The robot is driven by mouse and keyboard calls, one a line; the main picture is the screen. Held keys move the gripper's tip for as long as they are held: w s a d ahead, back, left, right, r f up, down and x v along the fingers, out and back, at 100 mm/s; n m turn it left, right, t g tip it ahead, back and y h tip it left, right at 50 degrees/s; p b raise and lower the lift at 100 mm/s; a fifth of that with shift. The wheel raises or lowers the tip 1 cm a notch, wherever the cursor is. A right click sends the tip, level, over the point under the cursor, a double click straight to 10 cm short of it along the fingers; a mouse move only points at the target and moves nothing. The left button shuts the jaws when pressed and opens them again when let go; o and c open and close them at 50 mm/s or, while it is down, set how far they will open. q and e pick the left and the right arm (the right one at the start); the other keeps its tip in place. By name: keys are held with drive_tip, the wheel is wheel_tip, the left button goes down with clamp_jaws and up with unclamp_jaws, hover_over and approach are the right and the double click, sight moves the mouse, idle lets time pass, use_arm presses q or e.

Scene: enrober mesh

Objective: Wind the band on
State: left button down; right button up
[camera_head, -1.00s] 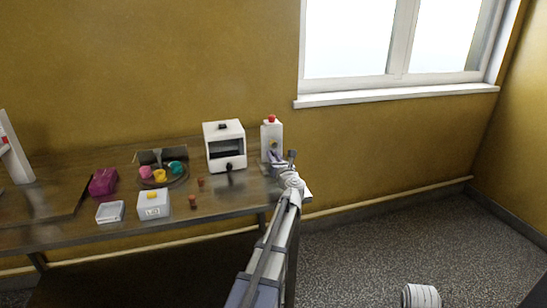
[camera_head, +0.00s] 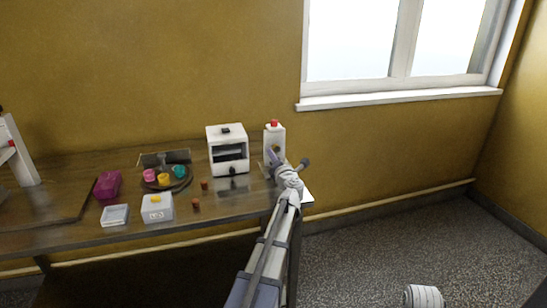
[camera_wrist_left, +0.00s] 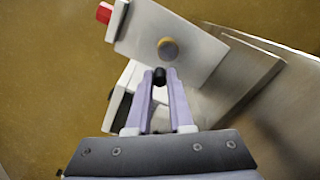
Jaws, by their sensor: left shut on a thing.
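A tall white unit (camera_head: 274,138) with a red top and a yellow-brown round knob stands at the right end of the table. It also shows tilted at the top of the left wrist view (camera_wrist_left: 190,50). My left gripper (camera_head: 271,158) is in front of its lower part. In the left wrist view the lavender fingers (camera_wrist_left: 160,84) are closed on a small black knob (camera_wrist_left: 160,76), below the yellow-brown knob. What the black knob is fixed to is hidden. No band can be made out. My right gripper is out of view.
A white box with a dark opening (camera_head: 227,136) stands left of the tall unit. Further left are a plate (camera_head: 183,184) with coloured pieces, a small white box (camera_head: 157,214), a shallow tray (camera_head: 114,221) and a magenta block (camera_head: 107,185). The wall (camera_head: 400,140) is close behind.

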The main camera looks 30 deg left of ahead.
sight(275, 145)
use_arm(q)
drive_tip(key=m, duration=0.1)
drive_tip(key=r+m, duration=0.1)
drive_tip(key=m, duration=0.1)
drive_tip(key=shift+m+p, duration=0.3)
drive_tip(key=shift+p, duration=0.1)
drive_tip(key=m, duration=0.3)
drive_tip(key=shift+w+d+r+m+p, duration=0.15)
drive_tip(key=shift+r+m+p, duration=0.15)
drive_tip(key=shift+r+p, duration=0.1)
drive_tip(key=m, duration=0.3)
drive_tip(key=shift+w+d+r+m+p, duration=0.2)
drive_tip(key=shift+w+r+m+p, duration=0.05)
drive_tip(key=shift+m+p, duration=0.05)
drive_tip(key=shift+w+d+r+m, duration=0.1)
drive_tip(key=shift+m, duration=0.6)
drive_tip(key=shift+w+d+r+m, duration=0.1)
drive_tip(key=shift+m, duration=0.6)
drive_tip(key=c, duration=0.8)
unclamp_jaws()
drive_tip(key=v, duration=0.8)
